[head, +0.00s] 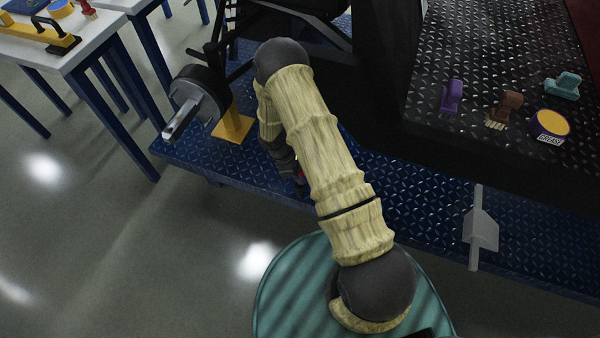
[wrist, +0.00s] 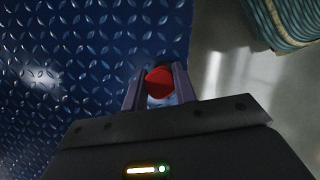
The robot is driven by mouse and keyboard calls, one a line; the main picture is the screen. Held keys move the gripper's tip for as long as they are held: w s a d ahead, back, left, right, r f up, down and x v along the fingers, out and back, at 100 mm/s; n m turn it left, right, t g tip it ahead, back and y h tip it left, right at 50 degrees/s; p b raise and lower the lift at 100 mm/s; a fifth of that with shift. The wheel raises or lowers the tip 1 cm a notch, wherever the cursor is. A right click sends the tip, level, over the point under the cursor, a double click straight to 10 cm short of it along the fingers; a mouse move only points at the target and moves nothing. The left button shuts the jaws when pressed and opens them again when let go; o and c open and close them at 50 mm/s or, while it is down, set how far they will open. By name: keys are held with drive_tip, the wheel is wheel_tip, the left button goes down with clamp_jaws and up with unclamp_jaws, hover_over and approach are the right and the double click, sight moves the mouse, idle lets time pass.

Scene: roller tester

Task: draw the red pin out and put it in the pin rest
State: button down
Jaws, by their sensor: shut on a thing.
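The red pin (wrist: 160,82) shows in the wrist view as a rounded red head between the two fingers of my gripper (wrist: 158,90), which is shut on it. Its shaft is hidden, and I cannot tell whether it sits in a hole or is free. In the head view a small patch of red (head: 299,172) shows beside my arm, above the blue plate; my gripper is mostly hidden there behind my arm. I cannot make out the pin rest in either view.
A dark roller with a metal shaft (head: 182,118) stands by a yellow block (head: 234,126) at the left of the blue deck. A grey bracket (head: 481,235) hangs at the deck's front edge.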

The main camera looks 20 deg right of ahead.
drive_tip(key=shift+f+b, duration=1.35)
drive_tip(key=shift+f, duration=0.85)
drive_tip(key=c, duration=1)
unclamp_jaws()
drive_tip(key=shift+c, duration=0.2)
drive_tip(key=p+v, duration=0.3)
drive_tip(key=v, duration=1.4)
drive_tip(key=shift+r, duration=0.2)
drive_tip(key=shift+w+a, duration=0.1)
drive_tip(key=s+d+r+m+t+y, duration=0.2)
drive_tip(key=s+d+r+m, duration=0.1)
drive_tip(key=s+r+m, duration=0.65)
drive_tip(key=s+d+r+m+t+y, duration=0.2)
drive_tip(key=s+d+r+m, duration=0.15)
drive_tip(key=s+r, duration=0.6)
wheel_tip(320, 180, up, 26)
drive_tip(key=w+p, duration=0.2)
drive_tip(key=p, duration=2.1)
drive_tip(key=shift+m+p, duration=0.35)
drive_tip(key=shift+m, duration=0.05)
